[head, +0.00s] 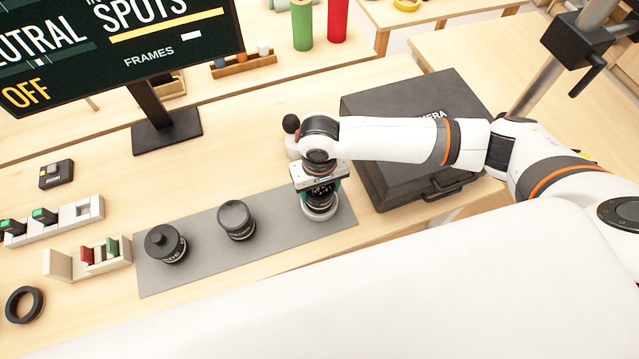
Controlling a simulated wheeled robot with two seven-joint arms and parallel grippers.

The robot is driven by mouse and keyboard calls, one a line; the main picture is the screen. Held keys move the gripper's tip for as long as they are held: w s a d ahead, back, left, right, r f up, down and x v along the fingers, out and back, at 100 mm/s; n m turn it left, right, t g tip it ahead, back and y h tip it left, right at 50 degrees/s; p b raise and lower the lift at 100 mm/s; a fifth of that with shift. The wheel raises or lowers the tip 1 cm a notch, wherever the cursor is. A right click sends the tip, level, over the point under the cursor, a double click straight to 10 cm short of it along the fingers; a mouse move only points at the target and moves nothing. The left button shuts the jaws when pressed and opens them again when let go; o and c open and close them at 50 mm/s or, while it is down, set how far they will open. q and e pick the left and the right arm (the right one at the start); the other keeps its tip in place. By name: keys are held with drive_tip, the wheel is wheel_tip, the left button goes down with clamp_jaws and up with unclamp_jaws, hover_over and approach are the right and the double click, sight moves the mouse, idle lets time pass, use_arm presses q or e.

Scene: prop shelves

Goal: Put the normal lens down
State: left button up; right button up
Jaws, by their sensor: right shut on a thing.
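My right gripper (320,188) reaches in from the right and points down over the right end of the grey mat (277,258). It is shut on a dark lens (319,203), probably the normal lens, though its label is too small to read. The lens is upright, with its lower end at a pale ring at the mat's right end. I cannot tell whether it touches the surface. The fingers hide part of it. Two other black lenses stand on the mat: one at the left (165,244) and one in the middle (237,220). My left gripper is out of view.
A dark camera case (400,105) stands close to the right of the gripper. A monitor stand (167,130) is behind the mat. Small trays with cards (58,262) and a black ring (24,304) lie at the left.

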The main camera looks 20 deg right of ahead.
drive_tip(key=shift+f, duration=0.2)
drive_tip(key=o, duration=1.1)
drive_tip(key=shift+r, duration=0.3)
wheel_tip(320, 180, up, 13)
drive_tip(key=shift+f+b, duration=0.15)
drive_tip(key=shift+b, duration=0.5)
drive_tip(key=shift+f, duration=0.1)
